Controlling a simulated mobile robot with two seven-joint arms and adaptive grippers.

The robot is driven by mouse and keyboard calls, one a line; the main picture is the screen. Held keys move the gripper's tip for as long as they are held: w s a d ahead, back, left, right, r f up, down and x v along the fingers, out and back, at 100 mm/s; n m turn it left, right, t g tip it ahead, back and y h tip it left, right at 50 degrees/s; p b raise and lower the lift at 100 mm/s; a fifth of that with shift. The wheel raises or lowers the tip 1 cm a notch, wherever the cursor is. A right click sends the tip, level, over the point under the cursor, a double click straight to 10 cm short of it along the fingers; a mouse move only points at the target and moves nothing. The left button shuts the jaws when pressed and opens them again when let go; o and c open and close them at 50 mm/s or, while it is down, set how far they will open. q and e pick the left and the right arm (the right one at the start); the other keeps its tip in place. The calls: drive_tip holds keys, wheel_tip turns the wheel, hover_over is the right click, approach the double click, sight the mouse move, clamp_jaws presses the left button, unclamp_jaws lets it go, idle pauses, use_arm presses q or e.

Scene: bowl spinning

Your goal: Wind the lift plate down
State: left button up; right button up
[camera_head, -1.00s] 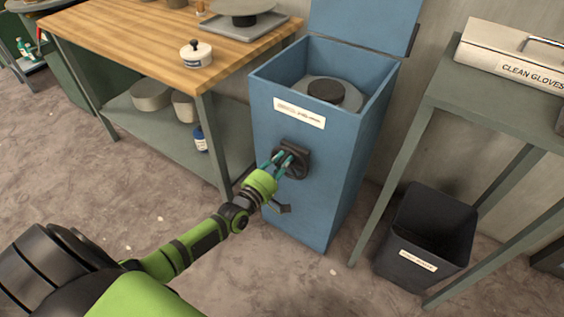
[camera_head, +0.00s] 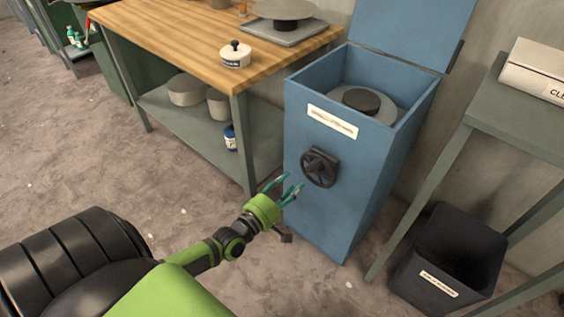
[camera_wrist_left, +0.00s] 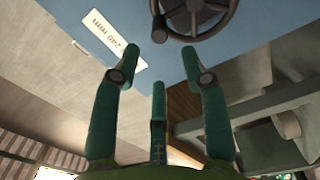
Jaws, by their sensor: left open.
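The lift plate (camera_head: 397,113), a grey disc with a dark puck (camera_head: 361,101) on it, sits inside the open-topped blue cabinet (camera_head: 338,190). A dark handwheel (camera_head: 319,167) is on the cabinet's front face, below a white label. The wheel also shows at the top of the left wrist view (camera_wrist_left: 205,18), partly cut off by the frame edge. My left gripper (camera_head: 284,187) is open and empty, below and to the left of the wheel and apart from it. Its teal fingers also show spread in the left wrist view (camera_wrist_left: 160,65). My right gripper is out of view.
A wooden-topped workbench (camera_head: 180,38) with a lower shelf stands left of the cabinet. A dark bin (camera_head: 450,255) stands on the floor to the right, near a green-grey table (camera_head: 535,115). The lidded cabinet's lid (camera_head: 412,30) stands up at the back.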

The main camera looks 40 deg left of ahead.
use_arm(q)
drive_tip(key=shift+s+a, duration=0.15)
drive_tip(key=shift+s, duration=1.4)
